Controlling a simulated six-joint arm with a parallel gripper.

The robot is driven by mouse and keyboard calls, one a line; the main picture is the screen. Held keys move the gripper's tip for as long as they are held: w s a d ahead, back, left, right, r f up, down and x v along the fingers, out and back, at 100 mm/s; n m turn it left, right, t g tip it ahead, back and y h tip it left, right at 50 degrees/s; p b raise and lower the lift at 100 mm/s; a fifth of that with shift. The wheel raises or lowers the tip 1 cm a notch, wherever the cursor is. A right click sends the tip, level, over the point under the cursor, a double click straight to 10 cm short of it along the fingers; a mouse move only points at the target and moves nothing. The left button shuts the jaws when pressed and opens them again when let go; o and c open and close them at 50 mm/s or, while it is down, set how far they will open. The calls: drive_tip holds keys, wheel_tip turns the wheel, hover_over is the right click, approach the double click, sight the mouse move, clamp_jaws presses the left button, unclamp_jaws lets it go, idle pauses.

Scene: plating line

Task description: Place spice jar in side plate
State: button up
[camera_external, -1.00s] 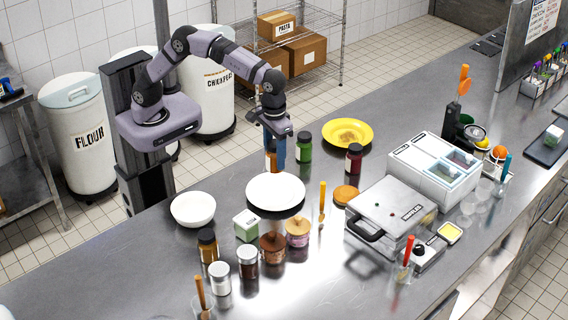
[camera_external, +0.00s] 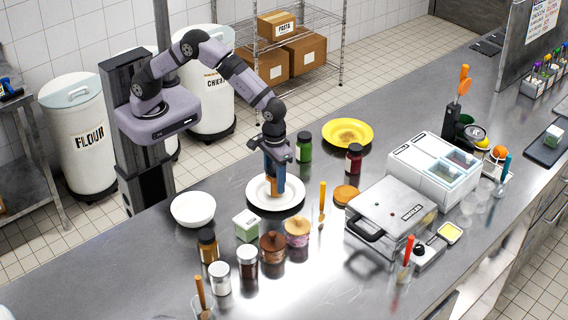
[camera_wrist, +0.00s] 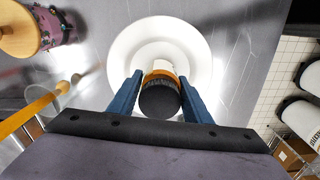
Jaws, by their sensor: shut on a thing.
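The white side plate (camera_external: 258,203) lies on the steel counter, and it also fills the upper middle of the wrist view (camera_wrist: 130,45). My gripper (camera_external: 274,188) points down over the plate. In the wrist view my gripper (camera_wrist: 159,95) is shut on the spice jar (camera_wrist: 160,98), with one blue finger on each side. The jar has a dark lid and an orange-brown body. In the external view the jar (camera_external: 270,187) is partly hidden by the fingers. I cannot tell whether its base touches the plate.
A white bowl (camera_external: 193,209) stands left of the plate. A green jar (camera_external: 304,147), a dark red jar (camera_external: 353,160) and a yellow plate (camera_external: 347,126) stand behind. A green-white box (camera_external: 246,225) and several jars stand in front. A wooden-handled utensil (camera_external: 322,200) is at the right.

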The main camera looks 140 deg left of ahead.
drive_tip(key=shift+f, duration=0.15)
drive_tip(key=shift+f, duration=0.15)
drive_tip(key=o, duration=1.2)
wheel_tip(320, 180, up, 12)
drive_tip(key=b, duration=0.2)
drive_tip(key=shift+b, duration=0.4)
drive_tip(key=s+d+f+m, duration=0.2)
drive_tip(key=s+d+m, duration=0.3)
drive_tip(key=s, duration=0.3)
drive_tip(key=s+d+f+m, duration=0.3)
drive_tip(key=s+d+m, duration=0.2)
drive_tip(key=s, duration=0.3)
drive_tip(key=s+d+f+m, duration=0.3)
drive_tip(key=s+d+m, duration=0.3)
drive_tip(key=s, duration=0.2)
drive_tip(key=shift+s+d+f, duration=0.15)
drive_tip(key=shift+s+f, duration=0.05)
drive_tip(key=shift+s, duration=0.05)
